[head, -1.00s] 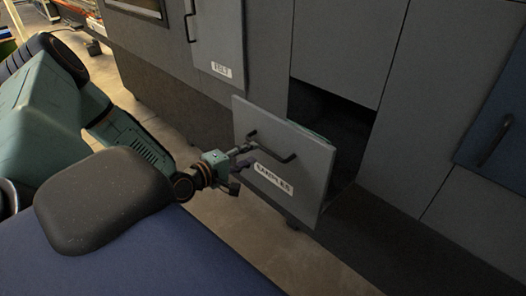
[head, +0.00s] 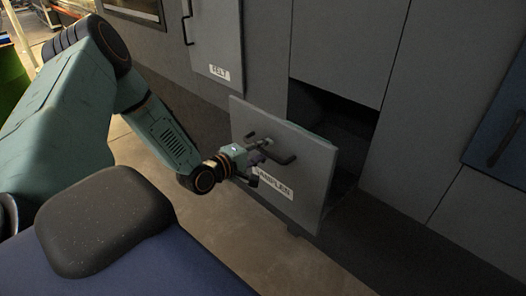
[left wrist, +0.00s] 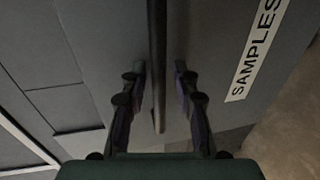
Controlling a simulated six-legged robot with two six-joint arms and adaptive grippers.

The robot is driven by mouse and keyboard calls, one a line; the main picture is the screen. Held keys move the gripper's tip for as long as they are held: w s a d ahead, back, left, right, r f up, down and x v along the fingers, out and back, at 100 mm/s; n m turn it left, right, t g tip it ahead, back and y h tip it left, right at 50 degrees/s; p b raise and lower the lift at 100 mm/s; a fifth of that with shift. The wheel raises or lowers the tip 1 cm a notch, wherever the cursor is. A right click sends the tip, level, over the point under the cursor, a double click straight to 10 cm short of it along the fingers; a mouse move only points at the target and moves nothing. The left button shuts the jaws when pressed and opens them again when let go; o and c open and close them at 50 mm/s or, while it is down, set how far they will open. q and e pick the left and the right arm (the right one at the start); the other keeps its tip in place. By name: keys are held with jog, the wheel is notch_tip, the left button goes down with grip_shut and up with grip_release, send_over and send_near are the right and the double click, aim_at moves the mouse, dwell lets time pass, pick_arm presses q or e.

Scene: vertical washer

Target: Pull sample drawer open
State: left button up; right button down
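The sample drawer (head: 300,150) has a grey front labelled SAMPLES and stands out from the cabinet, with a dark opening behind it. Its dark bar handle (head: 287,159) is on the front. My left gripper (head: 258,160) is at the handle, in front of the drawer face, and partly covers the label. In the left wrist view the handle bar (left wrist: 158,60) runs between the two fingers of my left gripper (left wrist: 158,85), with a gap on each side. The fingers are open. The SAMPLES label (left wrist: 257,48) shows to the right. My right gripper is not in view.
A blue panel (head: 500,125) with a handle is at the right edge. Bare floor (head: 245,225) lies in front of the drawer.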

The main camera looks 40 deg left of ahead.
pick_arm(q)
jog(key=shift+s+d+r, duration=0.1)
jog(key=shift+s+r, duration=0.15)
jog(key=shift+s, duration=0.1)
jog(key=c, duration=0.3)
jog(key=shift+w, duration=0.1)
jog(key=shift+c, duration=0.9)
jog(key=shift+w+f, duration=0.2)
jog(key=shift+w, duration=0.1)
grip_shut()
jog(key=shift+s, duration=0.1)
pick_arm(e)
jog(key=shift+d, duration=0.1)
pick_arm(q)
jog(key=shift+s+r, duration=0.1)
jog(key=shift+s, duration=0.05)
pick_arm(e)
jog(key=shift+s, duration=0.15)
